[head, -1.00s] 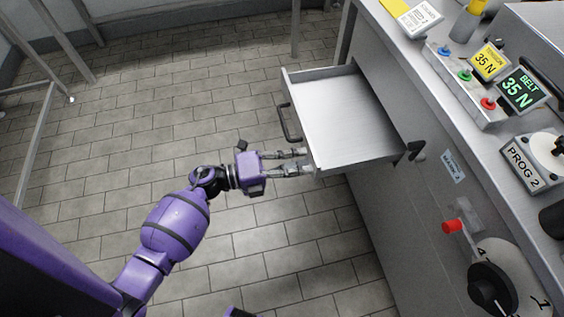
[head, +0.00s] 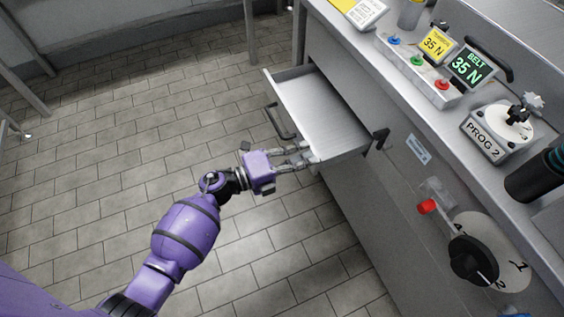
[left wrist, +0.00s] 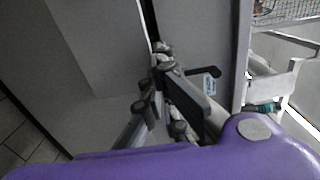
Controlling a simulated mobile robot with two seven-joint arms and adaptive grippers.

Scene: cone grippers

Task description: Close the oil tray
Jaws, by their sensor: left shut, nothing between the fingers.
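The oil tray (head: 322,112) is a shallow grey metal drawer. It stands partly out of the cabinet front in the head view, and its inside looks empty. A dark bar handle (head: 279,124) is on its front. My left gripper (head: 312,153) is shut and empty at the near end of the tray's front, beside the handle, not around it. Its fingertips seem to meet the tray there, but contact is hard to make out. The left wrist view shows the fingers (left wrist: 165,62) close to grey metal panels. My right gripper is not in view.
The cabinet (head: 345,205) carries a dark latch (head: 380,138), a red-tipped lever (head: 427,206) and a large dial (head: 480,258). Buttons and displays (head: 437,60) stand on its top. The tiled floor (head: 150,140) left of the tray is clear.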

